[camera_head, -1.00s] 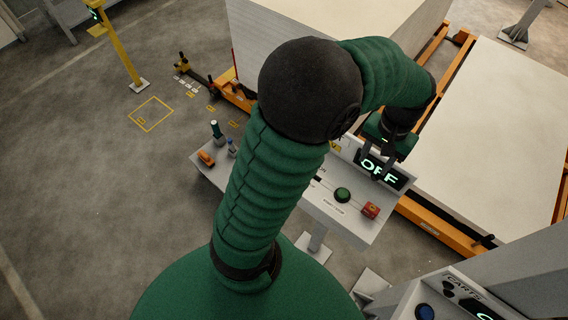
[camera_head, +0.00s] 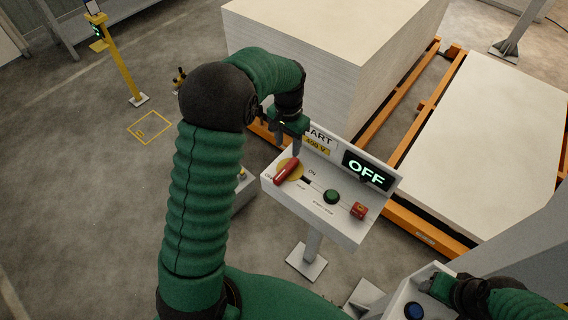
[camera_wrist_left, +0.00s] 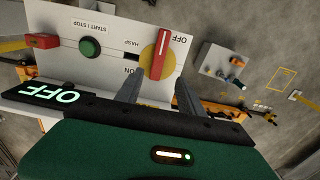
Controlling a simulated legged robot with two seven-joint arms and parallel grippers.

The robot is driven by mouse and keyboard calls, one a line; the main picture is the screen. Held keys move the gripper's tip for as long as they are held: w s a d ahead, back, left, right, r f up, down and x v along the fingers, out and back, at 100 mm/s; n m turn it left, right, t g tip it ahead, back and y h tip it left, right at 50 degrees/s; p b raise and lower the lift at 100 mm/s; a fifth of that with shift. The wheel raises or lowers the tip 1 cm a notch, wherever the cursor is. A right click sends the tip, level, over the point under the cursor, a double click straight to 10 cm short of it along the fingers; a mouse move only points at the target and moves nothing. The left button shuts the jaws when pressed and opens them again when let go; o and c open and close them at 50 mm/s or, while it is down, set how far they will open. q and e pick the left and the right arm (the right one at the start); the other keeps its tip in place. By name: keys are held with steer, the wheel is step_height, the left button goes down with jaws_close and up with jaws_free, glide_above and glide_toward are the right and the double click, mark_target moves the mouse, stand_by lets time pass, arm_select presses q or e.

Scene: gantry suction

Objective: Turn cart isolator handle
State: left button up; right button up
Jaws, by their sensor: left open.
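The red isolator handle (camera_head: 287,171) sits on a yellow disc on the sloped cart panel (camera_head: 345,227), its lower end towards the OFF label. It also shows in the left wrist view (camera_wrist_left: 161,52), apart from the fingers. My left gripper (camera_head: 286,142) is above the panel's far left part, just beyond the handle. In the left wrist view its two fingers (camera_wrist_left: 158,90) are spread with nothing between them, pointing at the disc. My right gripper (camera_head: 458,293) is low at the right, by a second panel; its fingers are not clear.
The panel's lit display (camera_head: 367,170) reads OFF. A green button (camera_head: 331,197) and a red block (camera_head: 358,211) are right of the handle. The second panel has a blue button (camera_head: 414,311). A stack of pale boards (camera_head: 310,70) stands behind on orange rails.

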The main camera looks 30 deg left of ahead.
mark_target(288, 165)
arm_select(q)
steer(key=f, duration=0.3)
steer(key=f+p, duration=0.1)
steer(key=f, duration=0.3)
steer(key=f+p, duration=0.1)
steer(key=f, duration=0.2)
steer(key=shift+d+f, duration=0.3)
steer(key=shift+f, duration=0.3)
steer(key=shift+a, duration=0.1)
steer(key=shift+c, duration=0.4)
steer(key=shift+c, duration=1.2)
jaws_close()
steer(key=shift+w+r, duration=0.1)
